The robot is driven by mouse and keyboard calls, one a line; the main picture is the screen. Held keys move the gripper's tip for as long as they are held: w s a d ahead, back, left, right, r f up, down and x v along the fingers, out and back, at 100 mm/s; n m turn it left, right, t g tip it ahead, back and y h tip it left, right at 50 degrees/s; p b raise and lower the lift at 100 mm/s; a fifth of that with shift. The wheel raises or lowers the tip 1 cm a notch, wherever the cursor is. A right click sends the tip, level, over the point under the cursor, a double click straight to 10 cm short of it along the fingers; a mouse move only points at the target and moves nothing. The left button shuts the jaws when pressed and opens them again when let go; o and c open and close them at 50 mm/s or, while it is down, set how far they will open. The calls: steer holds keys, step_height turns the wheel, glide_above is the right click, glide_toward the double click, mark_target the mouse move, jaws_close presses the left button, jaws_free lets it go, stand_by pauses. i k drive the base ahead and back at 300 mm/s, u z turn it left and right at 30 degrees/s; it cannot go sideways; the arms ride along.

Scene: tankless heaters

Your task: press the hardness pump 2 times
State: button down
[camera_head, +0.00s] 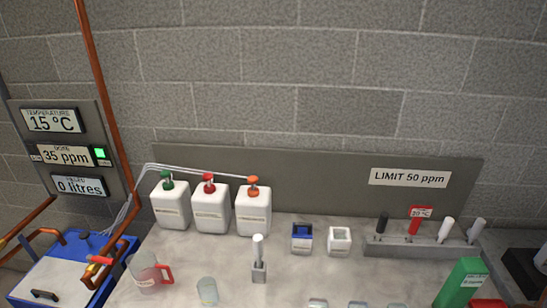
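Each has a small front label too small to read, so I cannot tell which is the hardness pump. Thin pale tubes run from the pump heads to the left. A wall display (66,155) reads 35 ppm, with a green light beside it. My gripper is not in view.
A red-handled jug (148,272), a glass (208,291) and a grey holder with a white stick (259,270) stand in front of the bottles. Two small boxes (302,238) and a grey rack (420,247) are to the right. A green box (462,284) stands front right.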

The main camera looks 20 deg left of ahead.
mark_target(252, 179)
steer(key=i, duration=0.9)
steer(key=u, duration=3.5)
